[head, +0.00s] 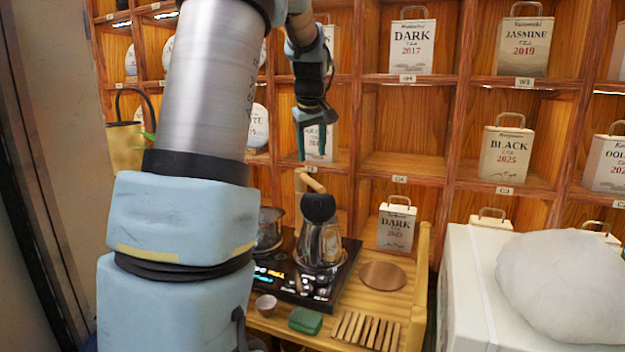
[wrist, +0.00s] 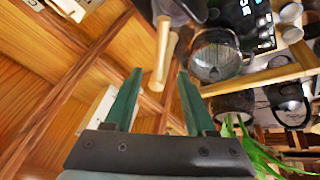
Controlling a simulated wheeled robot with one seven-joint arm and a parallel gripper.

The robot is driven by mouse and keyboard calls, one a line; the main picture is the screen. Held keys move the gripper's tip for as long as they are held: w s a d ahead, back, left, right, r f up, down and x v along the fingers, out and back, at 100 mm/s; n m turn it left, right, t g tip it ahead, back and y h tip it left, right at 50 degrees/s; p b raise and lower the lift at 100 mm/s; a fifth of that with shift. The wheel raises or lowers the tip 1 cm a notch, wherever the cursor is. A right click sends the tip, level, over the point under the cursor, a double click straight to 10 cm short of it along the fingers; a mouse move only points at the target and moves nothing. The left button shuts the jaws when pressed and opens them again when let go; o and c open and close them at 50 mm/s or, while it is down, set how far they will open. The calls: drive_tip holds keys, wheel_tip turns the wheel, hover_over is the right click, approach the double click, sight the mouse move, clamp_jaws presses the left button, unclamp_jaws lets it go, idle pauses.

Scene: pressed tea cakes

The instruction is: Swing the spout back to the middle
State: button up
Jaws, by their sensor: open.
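My gripper (head: 312,156) is open and points down above the tea stove, over the kettle. In the wrist view its two green fingers (wrist: 160,72) stand apart with nothing held between them. The kettle (head: 318,240) has a dark top and a shiny body, and stands on the black stove. A pale wooden bar (head: 313,183) sticks up to the left from its top, a little below the fingertips. In the wrist view a pale wooden bar (wrist: 162,50) shows beyond the fingertips, apart from them. I cannot make out for certain which part is the spout.
The black stove (head: 276,287) also bears a glass pot (head: 269,228) at left. A green box (head: 305,320), a small cup (head: 266,305) and a slatted rack (head: 366,330) stand in front. A wooden shelf with tea packages rises behind. A white cloth bundle (head: 562,285) lies at right.

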sight(313, 180)
drive_tip(key=p+x, duration=0.2)
drive_tip(key=x, duration=0.7)
drive_tip(key=shift+w+f, duration=0.1)
drive_tip(key=shift+f, duration=0.15)
clamp_jaws()
idle(1.0)
